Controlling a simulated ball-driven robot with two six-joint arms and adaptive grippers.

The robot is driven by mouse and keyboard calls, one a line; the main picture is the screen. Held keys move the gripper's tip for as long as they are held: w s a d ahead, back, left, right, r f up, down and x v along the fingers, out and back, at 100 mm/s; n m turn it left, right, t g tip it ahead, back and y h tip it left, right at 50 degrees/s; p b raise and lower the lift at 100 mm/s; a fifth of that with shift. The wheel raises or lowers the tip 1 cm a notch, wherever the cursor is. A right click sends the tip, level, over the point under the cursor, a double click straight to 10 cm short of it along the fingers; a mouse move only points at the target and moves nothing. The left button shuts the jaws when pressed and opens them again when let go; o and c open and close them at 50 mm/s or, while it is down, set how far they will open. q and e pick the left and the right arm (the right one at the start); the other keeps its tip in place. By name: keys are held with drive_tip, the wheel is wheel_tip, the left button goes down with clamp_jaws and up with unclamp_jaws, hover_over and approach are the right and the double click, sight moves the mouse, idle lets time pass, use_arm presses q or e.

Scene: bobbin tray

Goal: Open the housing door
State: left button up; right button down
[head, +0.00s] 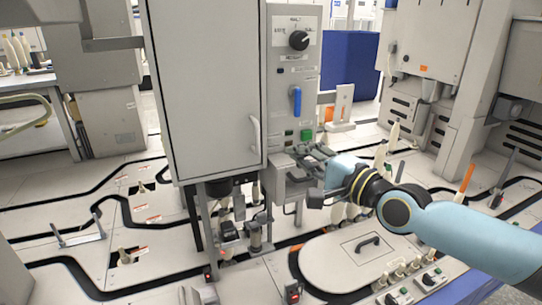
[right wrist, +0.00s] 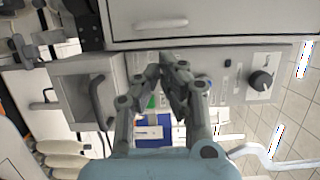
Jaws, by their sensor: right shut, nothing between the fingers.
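The housing door (head: 205,90) is a large light grey panel, and it looks shut against its housing. Its pale bar handle (head: 255,133) is upright near the door's lower right edge. The right wrist view shows the door (right wrist: 240,14) along the top, with the handle (right wrist: 160,24) lying across it. My right gripper (head: 306,158) is shut and empty, below and to the right of the handle, in front of the control panel's lower end. In the right wrist view its fingertips (right wrist: 167,66) meet a little below the handle, apart from it. My left gripper is out of view.
The control panel (head: 282,75) right of the door carries a black knob (head: 298,40), a blue lever (head: 296,100) and a green button (head: 306,135). A grey box with a dark handle (right wrist: 100,103) juts out beside my gripper. A white lid (head: 335,262) lies lower right.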

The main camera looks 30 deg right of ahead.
use_arm(q)
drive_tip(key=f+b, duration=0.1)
drive_tip(key=b, duration=0.1)
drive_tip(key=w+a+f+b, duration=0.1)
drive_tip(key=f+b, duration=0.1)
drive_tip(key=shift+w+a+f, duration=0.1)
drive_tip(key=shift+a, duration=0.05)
use_arm(e)
drive_tip(key=w, duration=0.6)
drive_tip(key=w+f, duration=0.1)
drive_tip(key=w, duration=0.3)
drive_tip(key=shift+a, duration=0.4)
